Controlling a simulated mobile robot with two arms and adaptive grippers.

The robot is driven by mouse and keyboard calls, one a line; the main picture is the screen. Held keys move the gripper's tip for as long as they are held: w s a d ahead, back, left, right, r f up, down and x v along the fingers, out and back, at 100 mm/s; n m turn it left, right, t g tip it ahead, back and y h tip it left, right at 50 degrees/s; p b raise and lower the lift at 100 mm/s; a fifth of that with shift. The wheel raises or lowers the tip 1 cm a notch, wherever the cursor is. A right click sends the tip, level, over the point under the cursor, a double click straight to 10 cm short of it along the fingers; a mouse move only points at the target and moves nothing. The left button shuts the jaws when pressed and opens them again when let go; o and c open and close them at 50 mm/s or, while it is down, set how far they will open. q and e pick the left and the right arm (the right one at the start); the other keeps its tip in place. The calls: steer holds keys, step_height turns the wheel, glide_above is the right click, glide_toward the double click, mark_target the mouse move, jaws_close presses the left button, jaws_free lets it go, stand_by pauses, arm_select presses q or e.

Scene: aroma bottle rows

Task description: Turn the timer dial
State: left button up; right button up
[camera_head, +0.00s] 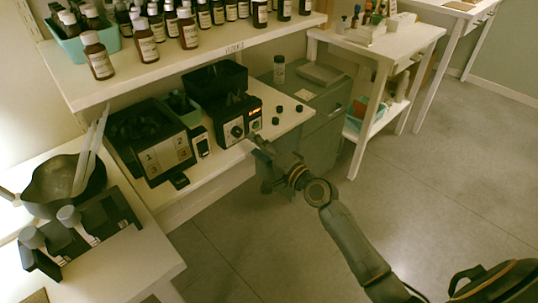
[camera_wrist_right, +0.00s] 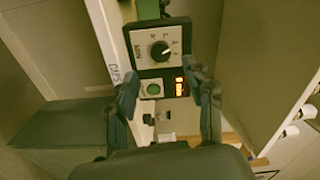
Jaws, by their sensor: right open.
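The timer dial (camera_head: 237,132) is a dark round knob on a pale panel, on the front of a black device (camera_head: 225,112) on the lower shelf. In the right wrist view the dial (camera_wrist_right: 160,49) shows as a black knob with a white pointer mark and markings around it. A green button (camera_wrist_right: 154,89) and a lit orange display (camera_wrist_right: 180,86) sit beside the panel. My right gripper (camera_head: 258,146) is close in front of the device. In the right wrist view its two fingers (camera_wrist_right: 166,92) are apart with nothing between them, and the dial lies beyond the fingertips. My left gripper is not in view.
Brown bottles (camera_head: 144,40) fill the upper shelf (camera_head: 180,67) above the device. Small black caps (camera_head: 281,108) lie to the right. The floor (camera_head: 290,235) is open in front.

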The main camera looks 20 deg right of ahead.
steer(key=v, duration=0.5)
steer(key=shift+s+d, duration=0.1)
steer(key=shift+s, duration=0.1)
